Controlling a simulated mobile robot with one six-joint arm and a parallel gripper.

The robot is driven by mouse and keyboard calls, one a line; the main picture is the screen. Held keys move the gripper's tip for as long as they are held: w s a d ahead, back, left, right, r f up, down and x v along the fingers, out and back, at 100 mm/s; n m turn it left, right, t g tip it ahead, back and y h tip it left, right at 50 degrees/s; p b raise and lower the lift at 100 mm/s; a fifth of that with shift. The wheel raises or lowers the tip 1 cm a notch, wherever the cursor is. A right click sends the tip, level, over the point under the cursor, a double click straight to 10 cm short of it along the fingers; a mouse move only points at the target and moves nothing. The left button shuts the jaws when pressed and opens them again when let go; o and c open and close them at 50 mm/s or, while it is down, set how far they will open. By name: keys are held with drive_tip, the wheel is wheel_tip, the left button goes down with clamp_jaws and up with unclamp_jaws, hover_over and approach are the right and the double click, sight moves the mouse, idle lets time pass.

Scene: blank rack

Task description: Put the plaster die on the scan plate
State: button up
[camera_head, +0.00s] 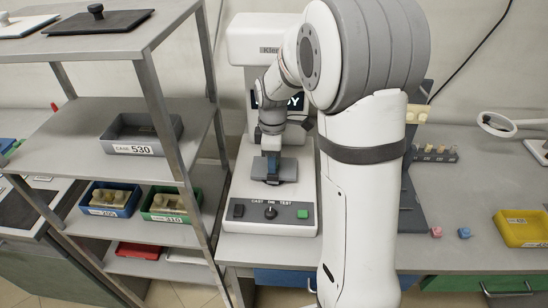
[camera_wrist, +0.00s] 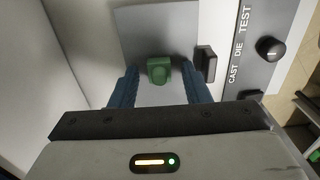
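My gripper (camera_head: 271,172) is low over the grey scan plate (camera_head: 287,168) of the white scanner. In the wrist view its two blue fingers (camera_wrist: 158,66) are apart, one on each side of a small green block-like piece (camera_wrist: 158,70), with gaps on both sides. The green piece appears to stand on the scan plate (camera_wrist: 145,25). I cannot tell whether it is the plaster die or part of it. Small cream pieces stand in a dark holder (camera_head: 435,153) on the bench at the right.
The scanner has a knob (camera_head: 270,212) and a green button (camera_head: 303,214). A shelf rack (camera_head: 165,110) at the left holds case trays, including a grey one (camera_head: 120,149). Pink (camera_head: 436,232) and blue (camera_head: 464,233) pieces and a yellow tray (camera_head: 522,232) lie at the right.

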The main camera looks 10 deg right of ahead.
wheel_tip(320, 180, up, 12)
drive_tip(key=s+f+m+t, duration=0.2)
drive_tip(key=s+m, duration=1.2)
drive_tip(key=s, duration=0.7)
drive_tip(key=shift+s+d+f+p, duration=0.2)
drive_tip(key=shift+d+p, duration=0.15)
drive_tip(key=shift+p, duration=0.05)
